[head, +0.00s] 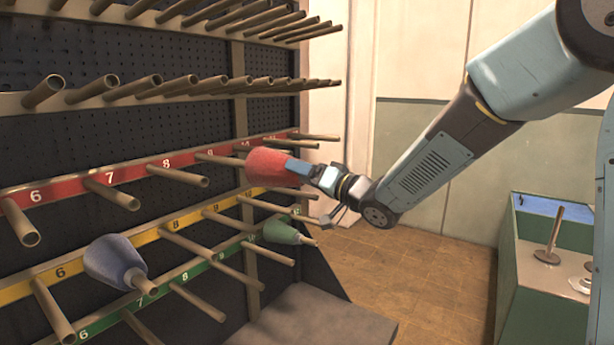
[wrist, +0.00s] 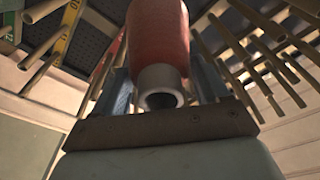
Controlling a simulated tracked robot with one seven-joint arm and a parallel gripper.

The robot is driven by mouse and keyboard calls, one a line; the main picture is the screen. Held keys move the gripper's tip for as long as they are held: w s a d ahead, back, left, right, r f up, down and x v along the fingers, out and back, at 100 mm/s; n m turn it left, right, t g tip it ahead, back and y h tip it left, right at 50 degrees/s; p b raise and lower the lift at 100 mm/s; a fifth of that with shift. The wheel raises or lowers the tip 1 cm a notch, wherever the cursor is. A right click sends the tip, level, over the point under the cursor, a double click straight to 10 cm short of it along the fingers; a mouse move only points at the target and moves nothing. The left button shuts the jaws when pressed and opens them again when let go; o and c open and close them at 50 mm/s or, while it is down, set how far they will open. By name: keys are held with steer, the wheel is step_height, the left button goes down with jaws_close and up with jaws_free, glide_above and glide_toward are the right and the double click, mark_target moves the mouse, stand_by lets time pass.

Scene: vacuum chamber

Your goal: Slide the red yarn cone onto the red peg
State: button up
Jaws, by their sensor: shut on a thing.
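The red yarn cone (head: 268,162) is held in the air at the right end of the red-labelled row (head: 120,180). Its wide end points left toward the rack and its narrow end lies in my gripper (head: 306,169). In the wrist view, the red cone (wrist: 158,38) ends in a grey, hollow tube (wrist: 160,88) between my two fingers (wrist: 161,92). Tan pegs stick out of the red row, such as the peg by number 8 (head: 178,175). The cone covers part of the row near 10, and I cannot tell whether a peg enters it.
A blue cone (head: 112,260) and a green cone (head: 280,232) sit on lower pegs. Bare pegs (head: 118,90) crowd the rows above. A green cabinet (head: 550,280) with an upright post stands at right. The tiled floor between is clear.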

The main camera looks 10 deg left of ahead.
steer(key=shift+f+x, duration=0.15)
steer(key=shift+x, duration=0.9)
steer(key=shift+f+x, duration=0.15)
steer(key=shift+x, duration=0.9)
steer(key=shift+s+a, duration=0.15)
steer(key=shift+a, duration=0.2)
stand_by(0.6)
steer(key=shift+f+x, duration=0.15)
steer(key=shift+x, duration=1)
steer(key=shift+f+x, duration=0.15)
steer(key=shift+x, duration=1)
steer(key=shift+s+a, duration=0.1)
steer(key=shift+a, duration=0.05)
stand_by(0.6)
steer(key=shift+s+f+x, duration=0.1)
steer(key=shift+x, duration=1.1)
steer(key=shift+s+f+x, duration=0.1)
steer(key=shift+s+x, duration=0.05)
steer(key=shift+x, duration=1.05)
steer(key=shift+a+f, duration=0.1)
steer(key=shift+a, duration=0.1)
